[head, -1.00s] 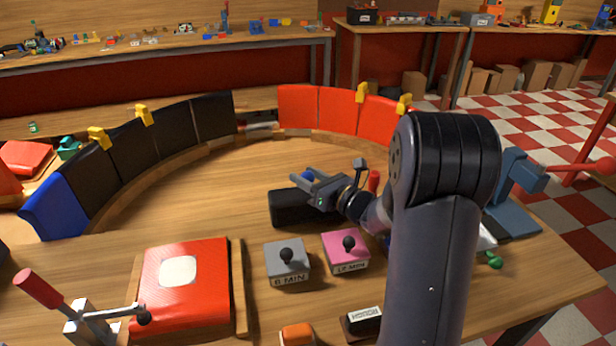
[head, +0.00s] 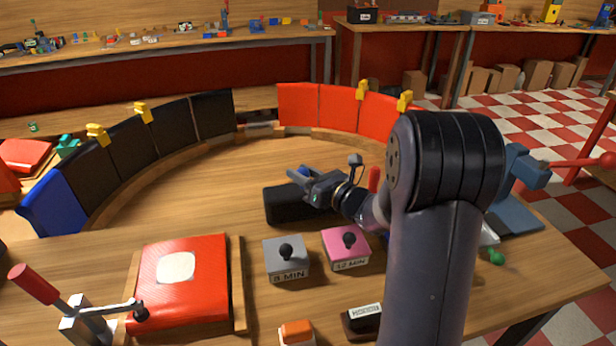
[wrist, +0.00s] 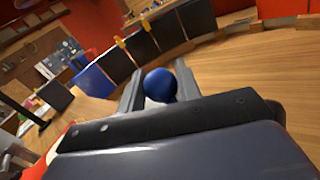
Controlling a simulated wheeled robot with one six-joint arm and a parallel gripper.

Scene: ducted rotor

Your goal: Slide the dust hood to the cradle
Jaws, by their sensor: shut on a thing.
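A long black block (head: 285,206), which looks like the dust hood, lies on the curved wooden table inside the ring of panels. My gripper (head: 305,176) is over its top and shut on a blue round knob. The knob (wrist: 160,85) sits between the two fingers in the wrist view. The fingers and wrist hide part of the block's top and right end, so how the knob joins it is hard to see. I cannot pick out the cradle for certain.
Grey (head: 285,262) and pink (head: 346,252) knobbed timer blocks stand in front of the black block. A red pad (head: 180,285) lies between wooden rails at front left, beside a red-handled lever (head: 37,287). Black panels (head: 130,145) curve behind; the table left of the block is clear.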

